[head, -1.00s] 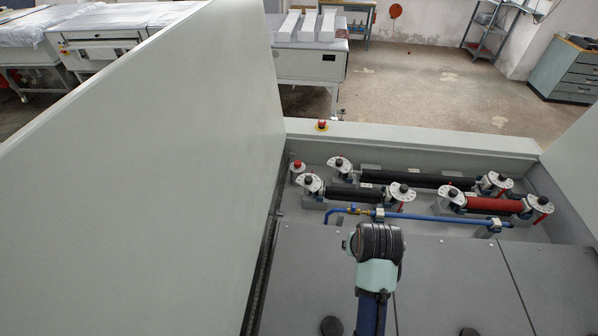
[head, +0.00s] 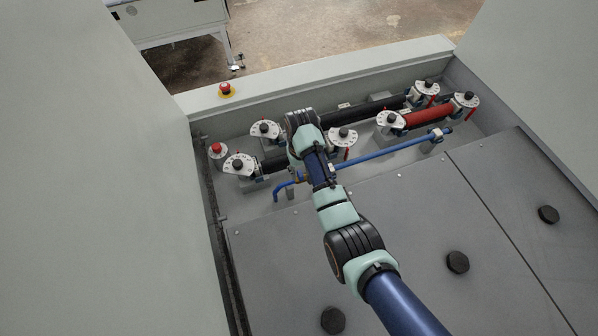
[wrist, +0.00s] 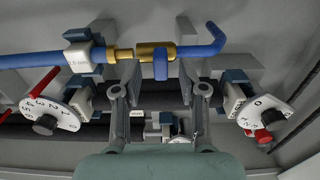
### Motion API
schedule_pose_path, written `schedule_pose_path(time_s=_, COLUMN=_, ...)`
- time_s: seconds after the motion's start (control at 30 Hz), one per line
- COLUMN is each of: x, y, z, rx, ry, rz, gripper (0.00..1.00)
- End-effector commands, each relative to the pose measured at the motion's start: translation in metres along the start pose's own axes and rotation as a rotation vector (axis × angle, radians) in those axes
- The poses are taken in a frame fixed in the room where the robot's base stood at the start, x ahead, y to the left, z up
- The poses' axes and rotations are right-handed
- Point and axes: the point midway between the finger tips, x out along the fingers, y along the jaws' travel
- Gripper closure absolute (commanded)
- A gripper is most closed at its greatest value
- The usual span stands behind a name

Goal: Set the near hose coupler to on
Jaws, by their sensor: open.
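The brass hose coupler (wrist: 154,52) shows in the wrist view on the blue hose line (wrist: 35,60), near the top middle. A short blue tab (wrist: 160,68) on it points down in the picture. I cannot tell from its position whether the coupler is on or off. My gripper (wrist: 160,91) is open and empty, its two fingers apart below the coupler in the picture and not closed on it. In the head view the blue hose (head: 385,152) runs beside the rollers; my arm hides most of the coupler, and my fingers are out of sight.
Numbered dials with black knobs (wrist: 44,125) (wrist: 249,131) stand to both sides of my fingers. A black roller (head: 365,108) and a red roller (head: 430,115) lie beyond the hose. Grey cover panels (head: 400,240) lie in front. A tall side panel (head: 90,180) stands at left.

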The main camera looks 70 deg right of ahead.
Motion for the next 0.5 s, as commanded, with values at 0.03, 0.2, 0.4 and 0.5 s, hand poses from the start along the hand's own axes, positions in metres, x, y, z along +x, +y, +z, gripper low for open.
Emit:
schedule_pose_path(time_s=0.03, x=0.008, y=0.000, z=0.000, rx=0.000, ry=-0.002, rz=0.000, gripper=0.58)
schedule_pose_path(time_s=0.2, x=0.018, y=0.000, z=0.000, rx=0.000, ry=0.001, rz=0.000, gripper=0.58)
schedule_pose_path(time_s=0.4, x=0.018, y=0.000, z=0.000, rx=-0.001, ry=0.002, rz=0.000, gripper=0.58)
schedule_pose_path(time_s=0.5, x=0.018, y=0.000, z=0.000, rx=-0.001, ry=0.002, rz=0.000, gripper=0.73)
